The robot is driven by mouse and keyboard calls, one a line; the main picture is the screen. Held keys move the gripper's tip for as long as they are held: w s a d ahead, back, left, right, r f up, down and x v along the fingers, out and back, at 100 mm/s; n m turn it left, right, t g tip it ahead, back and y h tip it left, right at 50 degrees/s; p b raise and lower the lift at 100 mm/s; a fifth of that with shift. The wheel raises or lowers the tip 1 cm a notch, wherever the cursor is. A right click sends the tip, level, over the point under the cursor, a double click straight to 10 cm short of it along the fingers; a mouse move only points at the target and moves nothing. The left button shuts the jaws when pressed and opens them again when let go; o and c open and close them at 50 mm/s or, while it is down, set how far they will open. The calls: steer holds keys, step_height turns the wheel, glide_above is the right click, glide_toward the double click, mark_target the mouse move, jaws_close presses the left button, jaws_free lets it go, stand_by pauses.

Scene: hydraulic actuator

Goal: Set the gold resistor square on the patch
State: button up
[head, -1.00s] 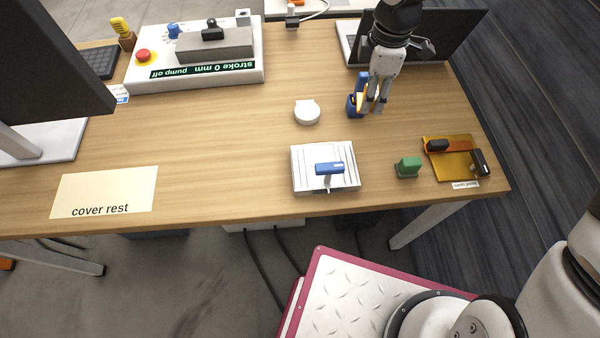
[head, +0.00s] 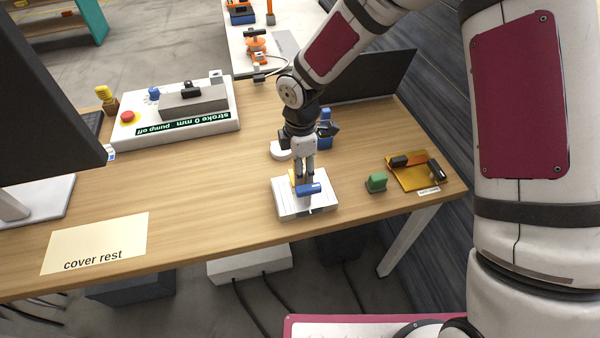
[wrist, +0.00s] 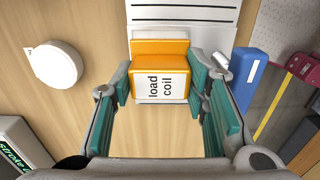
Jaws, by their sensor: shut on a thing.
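The gold resistor (wrist: 160,48), an orange-gold block with a white label reading "load coil", is between the teal finger pads of my gripper (wrist: 160,85). In the head view a small yellow part of it (head: 293,178) shows beside my gripper (head: 304,176). My gripper is shut on it, over the back part of the white slotted block (head: 290,208). That block, with black lines, also shows in the wrist view (wrist: 185,14). I cannot tell whether the resistor touches it. I cannot make out the patch; the resistor and fingers cover part of the block.
A blue handle (head: 309,188) rises from the white block, close to my fingers; it also shows in the wrist view (wrist: 250,78). A white round disc (head: 279,151) and a blue holder (head: 326,140) stand behind. A green block (head: 376,182) is right. The table's left middle is clear.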

steer(key=shift+f, duration=1)
steer(key=shift+f, duration=0.15)
steer(key=o, duration=1)
